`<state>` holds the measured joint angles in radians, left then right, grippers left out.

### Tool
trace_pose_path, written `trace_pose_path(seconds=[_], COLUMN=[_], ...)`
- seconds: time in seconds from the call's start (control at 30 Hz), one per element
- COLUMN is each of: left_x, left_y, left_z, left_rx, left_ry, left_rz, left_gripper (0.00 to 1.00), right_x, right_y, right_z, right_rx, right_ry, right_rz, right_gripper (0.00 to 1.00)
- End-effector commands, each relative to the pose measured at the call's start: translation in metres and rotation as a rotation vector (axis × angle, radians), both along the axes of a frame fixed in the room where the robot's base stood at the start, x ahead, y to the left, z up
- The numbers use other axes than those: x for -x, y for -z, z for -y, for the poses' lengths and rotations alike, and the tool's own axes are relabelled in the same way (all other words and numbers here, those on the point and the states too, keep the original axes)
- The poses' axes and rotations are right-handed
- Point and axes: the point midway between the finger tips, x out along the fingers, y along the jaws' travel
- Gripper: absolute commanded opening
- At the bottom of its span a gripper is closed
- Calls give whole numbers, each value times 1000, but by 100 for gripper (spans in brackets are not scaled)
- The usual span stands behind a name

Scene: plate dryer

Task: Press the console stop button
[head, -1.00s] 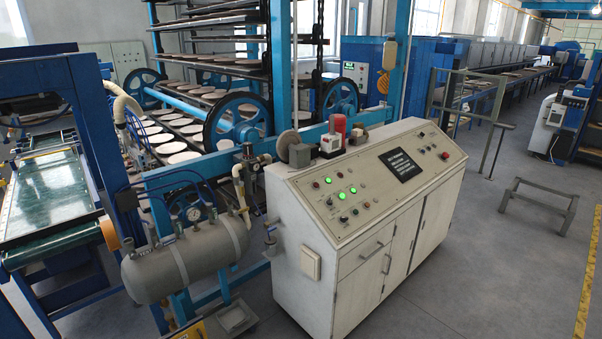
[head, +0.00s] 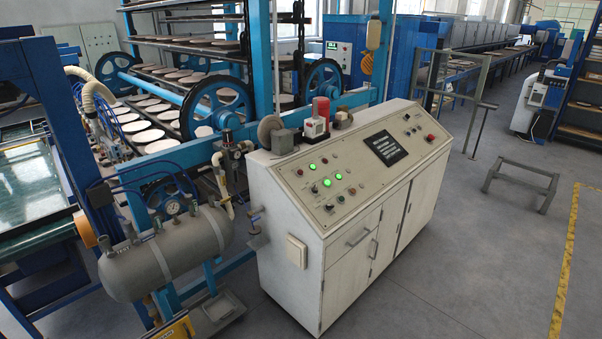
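The white console (head: 290,220) stands in the middle of the head view with a sloped top panel. A red button (head: 431,138) sits near the right end of the panel, and a smaller red one (head: 300,172) is at the left end. A dark screen (head: 385,148) is in the middle. Which button is labelled stop is too small to read. Neither of my grippers is in view.
A grey tank (head: 165,262) with pipes stands left of the console. A blue rack (head: 215,105) with round plates is behind it. A low metal stand (head: 522,178) is on the right. The grey floor in front and to the right is mostly clear, with a yellow line (head: 567,260).

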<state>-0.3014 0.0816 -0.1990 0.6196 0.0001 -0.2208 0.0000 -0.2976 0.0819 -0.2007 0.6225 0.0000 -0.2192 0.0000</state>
Motion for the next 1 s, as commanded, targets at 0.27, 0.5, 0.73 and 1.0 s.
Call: trace_pose_path(seconds=[0.27,0.5,0.73,1.0], left_x=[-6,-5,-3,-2], left_y=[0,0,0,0], left_z=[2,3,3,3], left_rx=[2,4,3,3], left_ry=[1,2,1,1], left_rz=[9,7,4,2], left_gripper=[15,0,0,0], right_x=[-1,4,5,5], right_y=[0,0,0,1], right_z=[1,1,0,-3], right_rx=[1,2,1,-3], right_ry=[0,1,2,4], right_rz=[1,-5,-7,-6], right_gripper=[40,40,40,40])
